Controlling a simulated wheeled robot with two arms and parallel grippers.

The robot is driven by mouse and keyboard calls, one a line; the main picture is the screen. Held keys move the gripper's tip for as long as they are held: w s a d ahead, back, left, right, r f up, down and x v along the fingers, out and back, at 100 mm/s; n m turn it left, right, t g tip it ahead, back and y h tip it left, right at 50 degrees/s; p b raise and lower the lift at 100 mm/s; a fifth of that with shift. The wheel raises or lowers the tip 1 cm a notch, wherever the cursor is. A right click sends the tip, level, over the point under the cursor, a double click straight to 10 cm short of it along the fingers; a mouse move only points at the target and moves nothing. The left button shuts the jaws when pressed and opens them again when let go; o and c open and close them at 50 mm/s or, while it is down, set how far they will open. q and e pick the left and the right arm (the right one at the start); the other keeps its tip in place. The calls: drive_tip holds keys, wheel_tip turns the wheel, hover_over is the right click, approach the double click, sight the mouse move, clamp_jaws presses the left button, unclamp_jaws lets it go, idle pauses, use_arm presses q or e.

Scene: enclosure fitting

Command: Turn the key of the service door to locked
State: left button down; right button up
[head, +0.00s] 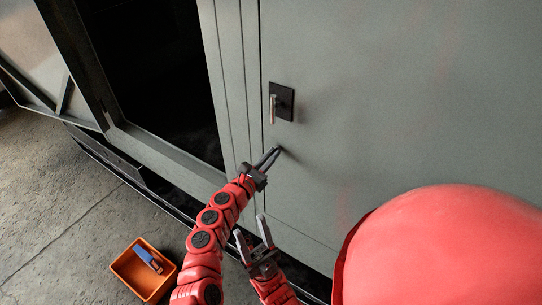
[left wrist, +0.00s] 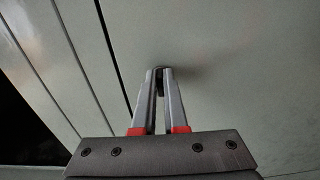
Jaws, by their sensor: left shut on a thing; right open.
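The service door (head: 400,110) is a large grey-green panel and looks closed. A black plate with a red-and-grey handle (head: 273,108) sits on it near its left edge, above my left gripper. My left gripper (head: 277,151) is at the door face below the handle. In the left wrist view its fingertips (left wrist: 159,71) are shut on a small dark key (left wrist: 159,84) at the door surface. The fingers hide most of the key, and I cannot tell its angle. My right gripper (head: 249,237) is open and empty, lower down in front of the door.
An orange bin (head: 128,279) with a blue-handled item (head: 148,258) stands on the concrete floor at lower left. A dark open compartment (head: 160,75) lies left of the door, with an open panel (head: 30,45) further left.

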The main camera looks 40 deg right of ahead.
use_arm(q)
drive_tip(key=m+b, duration=0.2)
drive_tip(key=m, duration=0.1)
drive_tip(key=m+b, duration=0.2)
drive_tip(key=m, duration=0.1)
drive_tip(key=m+b, duration=0.2)
drive_tip(key=m, duration=0.1)
drive_tip(key=shift+s+d+f+m+b, duration=0.1)
drive_tip(key=shift+s+f+m+b, duration=0.2)
drive_tip(key=shift+f+b, duration=0.1)
drive_tip(key=shift+m+b, duration=3.9)
drive_tip(key=shift+m, duration=0.2)
drive_tip(key=c, duration=1)
unclamp_jaws()
drive_tip(key=shift+o, duration=0.2)
